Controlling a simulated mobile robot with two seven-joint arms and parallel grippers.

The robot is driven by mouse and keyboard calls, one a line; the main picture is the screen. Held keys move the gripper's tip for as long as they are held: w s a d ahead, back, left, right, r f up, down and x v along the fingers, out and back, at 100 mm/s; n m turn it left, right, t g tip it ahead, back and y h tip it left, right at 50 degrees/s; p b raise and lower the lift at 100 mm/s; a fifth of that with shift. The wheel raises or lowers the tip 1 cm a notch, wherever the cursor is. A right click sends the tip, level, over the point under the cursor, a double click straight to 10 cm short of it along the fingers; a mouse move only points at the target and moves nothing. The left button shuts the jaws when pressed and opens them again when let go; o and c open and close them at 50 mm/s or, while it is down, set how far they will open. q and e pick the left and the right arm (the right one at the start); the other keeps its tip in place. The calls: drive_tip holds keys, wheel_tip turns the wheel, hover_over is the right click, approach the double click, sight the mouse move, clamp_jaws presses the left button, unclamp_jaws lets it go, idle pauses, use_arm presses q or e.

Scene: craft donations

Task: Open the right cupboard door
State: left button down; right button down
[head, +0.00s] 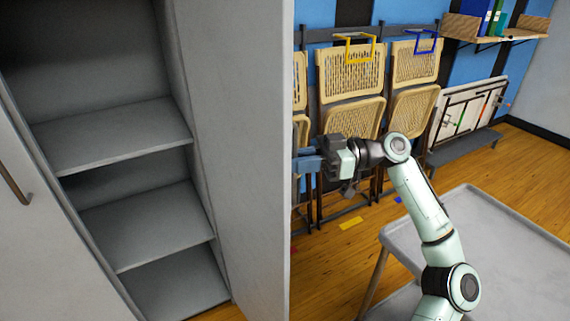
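The right cupboard door (235,130) is a tall light grey panel. It stands swung well out from the cupboard, so the interior with its grey shelves (110,135) is open to view. My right gripper (305,161) is at the door's outer face, beside its free edge, at about the middle height of the picture. The door hides its fingertips and any handle on that side. I cannot tell whether the fingers are open or shut on something. My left gripper is not in view.
The left cupboard door (40,240), with a dark bar handle (14,172), is at the left edge. A grey table (500,245) stands at the lower right, near my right arm. Folding chairs (350,75) hang on the back wall. Wooden floor (330,265) shows between door and table.

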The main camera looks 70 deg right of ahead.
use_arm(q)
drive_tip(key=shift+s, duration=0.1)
use_arm(e)
drive_tip(key=shift+d+r, duration=0.1)
drive_tip(key=shift+d, duration=0.05)
drive_tip(key=c, duration=1.4)
unclamp_jaws()
drive_tip(key=shift+c, duration=0.2)
drive_tip(key=shift+o, duration=1.1)
drive_tip(key=shift+w, duration=0.1)
